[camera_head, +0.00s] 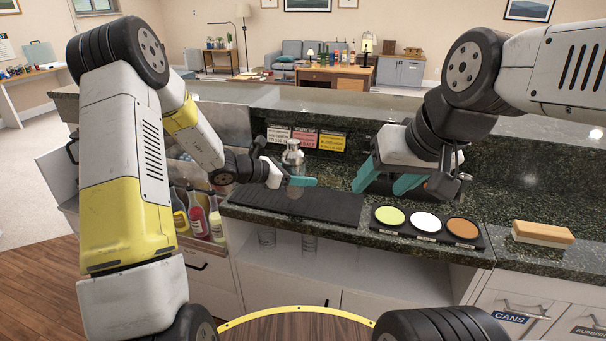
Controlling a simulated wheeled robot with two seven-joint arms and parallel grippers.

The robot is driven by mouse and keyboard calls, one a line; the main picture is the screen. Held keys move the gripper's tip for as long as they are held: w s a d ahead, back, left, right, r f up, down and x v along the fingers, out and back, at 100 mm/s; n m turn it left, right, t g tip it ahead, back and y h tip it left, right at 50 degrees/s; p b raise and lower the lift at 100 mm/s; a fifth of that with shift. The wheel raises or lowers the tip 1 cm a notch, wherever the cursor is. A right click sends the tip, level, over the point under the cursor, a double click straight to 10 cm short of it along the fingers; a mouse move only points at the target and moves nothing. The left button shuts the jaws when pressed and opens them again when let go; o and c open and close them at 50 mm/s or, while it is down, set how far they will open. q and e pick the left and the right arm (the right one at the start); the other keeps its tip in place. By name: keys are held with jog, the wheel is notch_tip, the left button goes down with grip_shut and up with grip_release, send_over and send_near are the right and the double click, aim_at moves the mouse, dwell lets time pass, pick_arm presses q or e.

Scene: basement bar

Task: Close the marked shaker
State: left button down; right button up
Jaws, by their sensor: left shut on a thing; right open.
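A silver metal shaker (292,157) stands upright over the black bar mat (335,207), toward its back edge. My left gripper (297,182) reaches in from the left with its teal fingers shut around the shaker's lower part. The fingers hide part of the shaker's body. A narrow top shows on the shaker, but I cannot tell whether it is a separate cap or fully seated. No mark on it can be made out. My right gripper (386,184) is open, with teal fingers apart, to the right of the shaker and clear of it.
A black tray with green, white and orange rounds (427,236) lies right of the mat. A wood-and-white block (542,234) is farther right. Coloured cards (305,138) stand behind the shaker. Bottles (197,217) fill a rack at the left. The right counter is mostly clear.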

pick_arm(q)
jog(key=w, duration=0.4)
jog(key=shift+w+d+f, duration=0.15)
jog(key=shift+d+f, duration=0.05)
jog(key=shift+d, duration=0.2)
jog(key=shift+f, duration=1.75)
jog(key=shift+f, duration=0.1)
jog(key=c, duration=0.5)
grip_release()
